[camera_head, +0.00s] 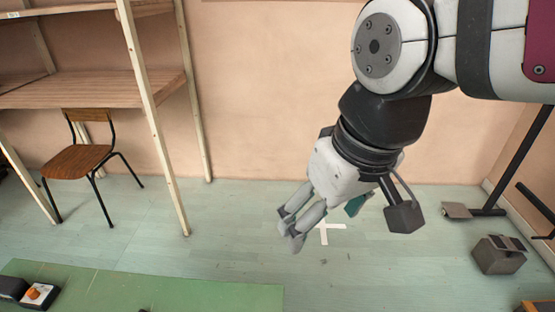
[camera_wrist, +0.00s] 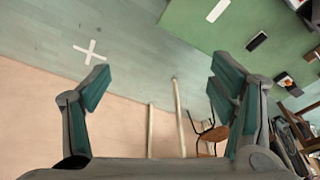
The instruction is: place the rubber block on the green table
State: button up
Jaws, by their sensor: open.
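The green table (camera_head: 180,292) is at the lower left of the head view. In the wrist view it fills the upper right (camera_wrist: 200,28). A small black rectangular block (camera_wrist: 257,41) lies on it in the wrist view; I cannot tell whether this is the rubber block. In the head view only a dark sliver shows at the bottom edge there. My gripper (camera_head: 322,220) is open and points down, up and to the right of the table in the head view. In the wrist view nothing is between its fingers (camera_wrist: 160,72).
A device with an orange knob (camera_head: 38,293) sits on the table's left part. A white strip (camera_wrist: 217,10) lies on the table. A white cross (camera_head: 328,232) marks the floor. A chair (camera_head: 78,160), wooden shelf (camera_head: 95,90) and grey box (camera_head: 498,256) stand around. Mid-floor is clear.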

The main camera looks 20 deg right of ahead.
jog(key=shift+m+h, duration=0.3)
jog(key=shift+m, duration=0.5)
jog(key=s, duration=0.1)
jog(key=s+d, duration=0.2)
jog(key=shift+s+d+f, duration=0.25)
jog(key=shift+s+f, duration=0.05)
jog(key=shift+s, duration=0.1)
jog(key=shift+r, duration=0.1)
